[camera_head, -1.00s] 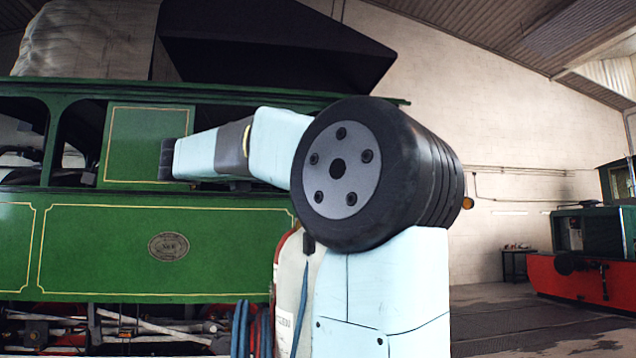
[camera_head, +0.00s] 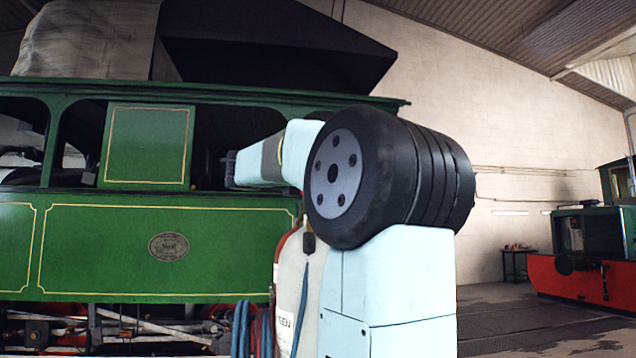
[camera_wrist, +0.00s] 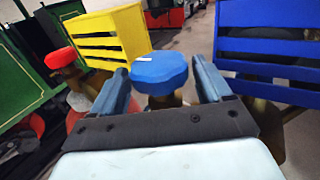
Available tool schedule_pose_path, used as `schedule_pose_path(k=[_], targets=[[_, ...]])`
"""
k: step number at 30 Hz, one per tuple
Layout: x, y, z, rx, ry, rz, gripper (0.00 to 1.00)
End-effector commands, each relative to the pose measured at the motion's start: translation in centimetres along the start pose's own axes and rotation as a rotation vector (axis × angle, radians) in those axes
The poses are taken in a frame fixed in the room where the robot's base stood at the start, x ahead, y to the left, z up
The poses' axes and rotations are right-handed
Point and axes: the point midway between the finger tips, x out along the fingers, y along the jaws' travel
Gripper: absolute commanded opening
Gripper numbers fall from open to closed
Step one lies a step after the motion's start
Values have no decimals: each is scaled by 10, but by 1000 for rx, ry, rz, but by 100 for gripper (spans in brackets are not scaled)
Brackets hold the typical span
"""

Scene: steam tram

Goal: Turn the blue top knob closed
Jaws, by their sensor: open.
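The blue top knob (camera_wrist: 159,70) is a faceted blue cap on a brass-coloured fitting in the wrist view. My gripper (camera_wrist: 161,64) is open, with one blue finger to the left of the knob and one to the right. The knob lies between the fingers, and a narrow gap seems to show on each side. Whether either finger touches it I cannot tell. In the head view my arm blocks the knob, and my gripper cannot be made out.
A red knob (camera_wrist: 61,58) stands left of the blue one. A yellow slatted panel (camera_wrist: 108,40) and a blue slatted panel (camera_wrist: 268,42) stand behind. A pale cylinder (camera_head: 289,275) with hoses (camera_head: 243,325) stands beside the green tram (camera_head: 100,250).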

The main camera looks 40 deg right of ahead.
Motion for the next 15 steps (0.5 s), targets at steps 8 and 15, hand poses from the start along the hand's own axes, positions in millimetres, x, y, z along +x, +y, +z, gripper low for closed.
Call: schedule_pose_path(k=[8, 15], targets=[[3, 0, 0, 0, 0, 0, 78], [3, 0, 0, 0, 0, -1, 61]])
